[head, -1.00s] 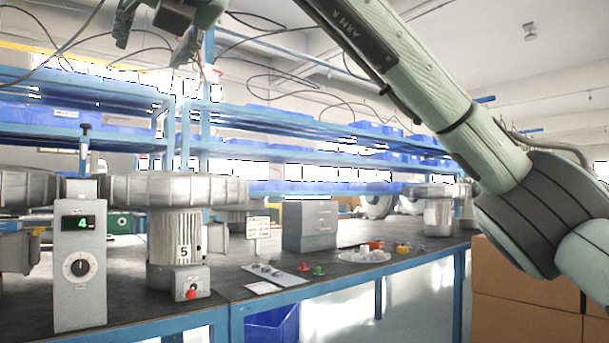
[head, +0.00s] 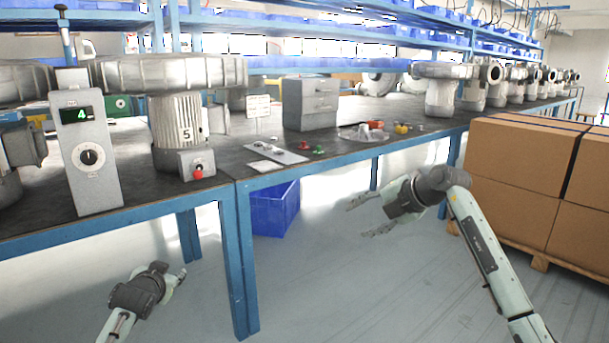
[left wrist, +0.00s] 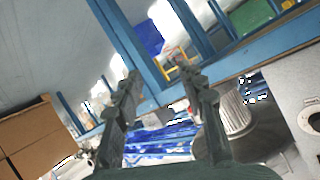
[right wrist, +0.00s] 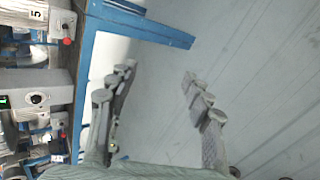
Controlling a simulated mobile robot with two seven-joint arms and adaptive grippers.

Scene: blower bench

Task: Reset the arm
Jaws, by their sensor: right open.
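My left gripper (head: 172,275) is low at the left in the head view, in front of the bench and below its top. Its two fingers stand apart with nothing between them in the left wrist view (left wrist: 157,80). My right gripper (head: 368,217) is in front of the bench, over the floor and left of the cardboard boxes. Its fingers are spread and empty, pointing left; they also show apart in the right wrist view (right wrist: 157,75). Both grippers are clear of the bench objects in the head view.
The blue-framed bench (head: 225,189) carries a grey control box (head: 95,185) reading 4, a blower marked 5 (head: 178,125) and a grey drawer cabinet (head: 310,103). A blue bin (head: 275,210) is under it. Cardboard boxes (head: 510,195) stand at right. Floor between is clear.

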